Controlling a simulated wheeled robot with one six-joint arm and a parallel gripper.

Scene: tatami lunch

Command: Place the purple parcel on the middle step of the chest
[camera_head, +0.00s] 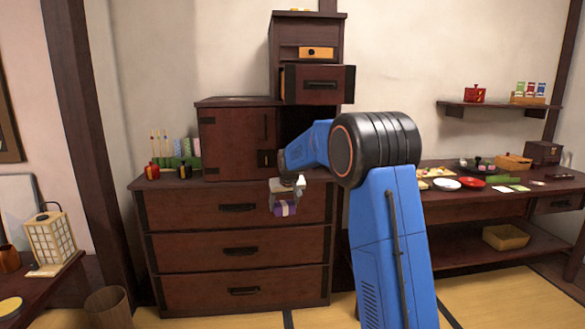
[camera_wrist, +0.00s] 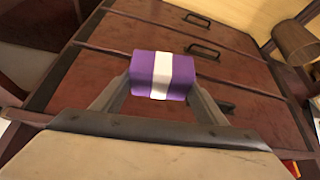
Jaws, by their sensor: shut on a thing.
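The purple parcel (camera_head: 285,209) with a white band is held in my gripper (camera_head: 285,197), in front of the chest's upper drawer. In the wrist view the parcel (camera_wrist: 162,76) sits between the two fingers of my gripper (camera_wrist: 160,90), which are shut on it. The stepped chest (camera_head: 240,207) is dark wood. Its middle step (camera_head: 236,100) is the top of the cabinet part, at the left of the tall part, and shows little of its surface. The parcel is below that step and apart from it. My arm hides part of the chest's right side.
An open drawer (camera_head: 320,84) juts from the tall part, right of the middle step. Small bottles (camera_head: 184,170) and a red item (camera_head: 152,171) stand on the low step at left. A side table (camera_head: 490,197) with dishes is at right. A lantern (camera_head: 50,240) stands at left.

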